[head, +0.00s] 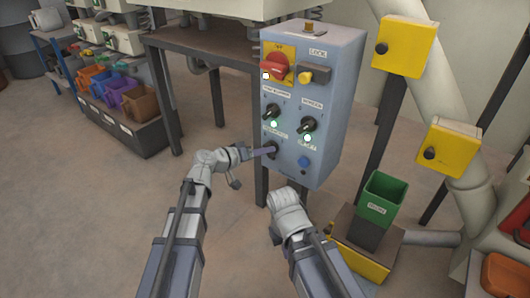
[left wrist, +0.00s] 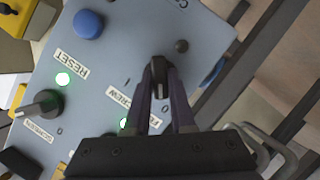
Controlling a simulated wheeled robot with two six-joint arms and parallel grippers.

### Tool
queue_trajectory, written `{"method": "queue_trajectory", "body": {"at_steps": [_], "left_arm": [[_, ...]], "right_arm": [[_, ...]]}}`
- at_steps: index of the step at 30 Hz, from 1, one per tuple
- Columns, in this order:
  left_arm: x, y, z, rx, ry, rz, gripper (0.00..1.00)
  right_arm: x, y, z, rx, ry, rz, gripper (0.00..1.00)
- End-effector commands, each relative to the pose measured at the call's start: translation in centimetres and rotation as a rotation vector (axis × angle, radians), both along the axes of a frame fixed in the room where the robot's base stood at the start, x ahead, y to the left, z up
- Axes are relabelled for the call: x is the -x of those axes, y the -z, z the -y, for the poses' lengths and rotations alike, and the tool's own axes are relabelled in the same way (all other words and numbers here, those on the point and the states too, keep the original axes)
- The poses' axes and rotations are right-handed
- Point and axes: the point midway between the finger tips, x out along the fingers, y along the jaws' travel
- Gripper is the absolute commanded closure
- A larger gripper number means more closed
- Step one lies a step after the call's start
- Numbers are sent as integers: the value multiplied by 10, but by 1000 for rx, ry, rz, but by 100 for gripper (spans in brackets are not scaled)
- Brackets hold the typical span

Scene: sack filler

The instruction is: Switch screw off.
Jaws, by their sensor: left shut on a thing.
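The grey-blue control panel (head: 330,80) stands in the middle of the head view. Its lower-left black knob (left wrist: 158,68) sits past a label (left wrist: 118,96) that reads in part "SCREW". My left gripper (head: 268,151) is shut on this knob, one finger on each side, as the left wrist view (left wrist: 160,98) shows. A small dark round spot (left wrist: 181,46) beside the knob shows no light. The upper-left knob (head: 271,111) and upper-right knob (head: 307,125) each have a lit green lamp below. My right arm reaches up below the panel; its jaws do not show.
A red rotary switch (head: 274,67) on a yellow plate is at the panel's top left. A blue button (head: 304,161) is right of the held knob, below the RESET label. A green bin (head: 382,199) and yellow boxes (head: 405,45) stand right. Open floor lies left.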

Motion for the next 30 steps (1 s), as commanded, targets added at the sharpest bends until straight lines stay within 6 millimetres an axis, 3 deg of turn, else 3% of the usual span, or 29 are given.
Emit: {"method": "queue_trajectory", "body": {"at_steps": [13, 14, 21, 30], "left_arm": [[1, 1, 0, 5, 2, -8, 100], [1, 1, 0, 5, 2, -8, 74], [1, 0, 0, 6, 0, -6, 48], [3, -2, -3, 6, -1, -5, 48]], "right_arm": [[0, 1, 0, 0, 0, 0, 100], [0, 1, 0, 0, 0, 0, 100], [0, 0, 0, 0, 0, 0, 100], [0, -2, 0, 0, 0, 0, 100]]}}
